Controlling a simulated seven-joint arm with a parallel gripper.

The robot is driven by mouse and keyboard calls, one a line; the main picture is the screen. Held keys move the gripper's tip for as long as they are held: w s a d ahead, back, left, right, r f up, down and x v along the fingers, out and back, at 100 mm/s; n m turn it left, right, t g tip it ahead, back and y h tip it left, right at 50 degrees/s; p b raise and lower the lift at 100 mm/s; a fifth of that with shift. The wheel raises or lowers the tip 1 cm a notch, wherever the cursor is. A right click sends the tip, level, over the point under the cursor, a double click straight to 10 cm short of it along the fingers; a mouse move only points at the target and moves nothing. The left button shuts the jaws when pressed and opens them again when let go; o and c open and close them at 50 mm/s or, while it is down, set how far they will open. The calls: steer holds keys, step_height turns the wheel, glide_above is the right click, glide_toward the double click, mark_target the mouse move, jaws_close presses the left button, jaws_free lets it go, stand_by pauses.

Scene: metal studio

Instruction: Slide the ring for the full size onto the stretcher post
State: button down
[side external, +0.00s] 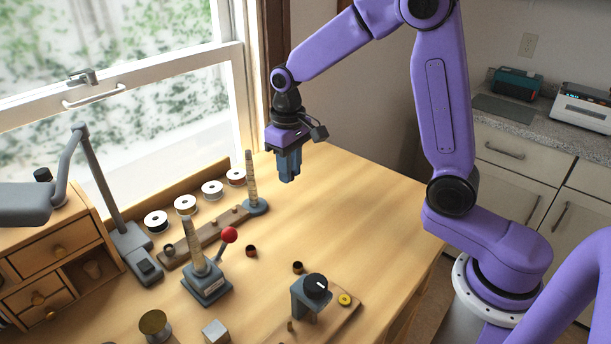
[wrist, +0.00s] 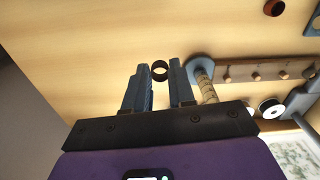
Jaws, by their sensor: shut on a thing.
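My gripper (side external: 289,178) is raised over the back of the bench, pointing down. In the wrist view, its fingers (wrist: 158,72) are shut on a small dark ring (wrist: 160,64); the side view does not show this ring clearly. The stretcher is a grey block (side external: 207,287) with an upright tapered post (side external: 193,245) and a red-knobbed lever (side external: 229,235). It stands forward and to the left of my gripper, well apart. A reddish ring (side external: 251,251) and another dark ring (side external: 298,267) lie on the bench. I cannot read any size marks.
A marked, tapered mandrel (side external: 250,182) on a round base stands just left of my gripper. A pegged wooden strip (side external: 215,232) and several spools (side external: 186,205) lie behind the stretcher. A grey device with a black knob (side external: 314,287) stands in front. The bench's right side is clear.

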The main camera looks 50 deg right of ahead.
steer(key=w+a+r+n, duration=0.1)
steer(key=a+r, duration=0.3)
steer(key=a, duration=0.3)
steer(key=a+r+n, duration=0.1)
steer(key=a+r, duration=0.2)
steer(key=a, duration=0.3)
step_height(320, 180, up, 8)
steer(key=r+n, duration=0.1)
steer(key=n, duration=0.2)
glide_above(186, 217)
steer(key=shift+f, duration=2.55)
steer(key=shift+f, duration=1.65)
steer(key=c, duration=0.9)
jaws_free()
steer(key=shift+o, duration=0.2)
